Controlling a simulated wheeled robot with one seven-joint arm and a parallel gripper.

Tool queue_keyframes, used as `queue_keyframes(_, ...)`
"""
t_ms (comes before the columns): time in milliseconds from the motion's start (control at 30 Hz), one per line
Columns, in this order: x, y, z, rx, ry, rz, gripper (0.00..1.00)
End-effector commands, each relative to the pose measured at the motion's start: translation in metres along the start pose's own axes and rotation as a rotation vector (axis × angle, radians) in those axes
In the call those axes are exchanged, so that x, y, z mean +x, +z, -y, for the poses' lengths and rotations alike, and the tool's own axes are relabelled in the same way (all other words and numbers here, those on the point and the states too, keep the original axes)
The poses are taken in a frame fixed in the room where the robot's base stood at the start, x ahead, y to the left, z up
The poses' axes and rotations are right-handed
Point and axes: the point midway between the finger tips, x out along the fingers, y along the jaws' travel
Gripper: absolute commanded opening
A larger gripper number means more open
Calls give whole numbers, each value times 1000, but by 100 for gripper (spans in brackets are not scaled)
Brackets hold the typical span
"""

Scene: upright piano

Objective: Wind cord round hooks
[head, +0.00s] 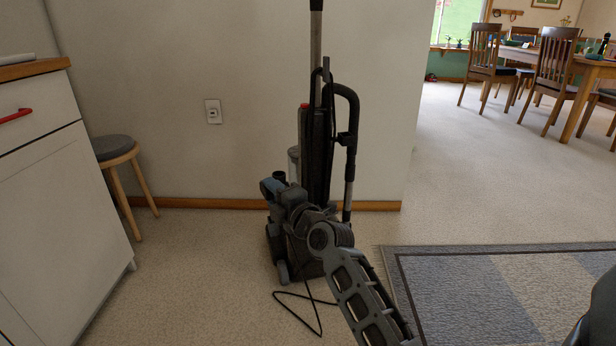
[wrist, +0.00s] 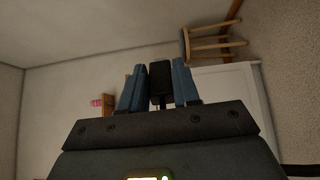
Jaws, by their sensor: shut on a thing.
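A dark upright vacuum cleaner (head: 316,160) stands against the wall, with a black hose looping down its right side. Its black cord (head: 318,325) lies in a loose loop on the floor at its base. My gripper (head: 274,184) is in front of the vacuum's lower left side, its blue fingers pointing away to the left. In the wrist view, the gripper (wrist: 158,85) is shut on a small black block (wrist: 160,78), which looks like the cord's plug, with a thin stem below it. I cannot make out the hooks; my arm hides much of the vacuum's lower body.
A wall outlet (head: 213,111) is left of the vacuum. A round stool (head: 113,148) and a white cabinet (head: 60,190) stand at the left. A grey rug (head: 450,290) lies at the right. Dining chairs (head: 553,70) and a table are farther back. Carpet between is clear.

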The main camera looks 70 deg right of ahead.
Motion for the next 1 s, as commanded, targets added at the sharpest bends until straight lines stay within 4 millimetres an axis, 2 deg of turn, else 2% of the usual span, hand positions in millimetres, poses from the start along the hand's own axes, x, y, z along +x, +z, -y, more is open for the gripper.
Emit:
queue_keyframes(33, 0, 24, -5, 1, 1, 39, 0)
queue_keyframes(100, 0, 50, -11, 3, -4, 79, 0)
queue_keyframes(200, -3, 78, -16, 7, -11, 122, 0)
queue_keyframes(300, -5, 93, -20, 10, -15, 147, 0)
queue_keyframes(467, -7, 101, -31, 11, -18, 159, 0)
queue_keyframes(1000, -5, 102, -110, 12, -19, 158, 0)
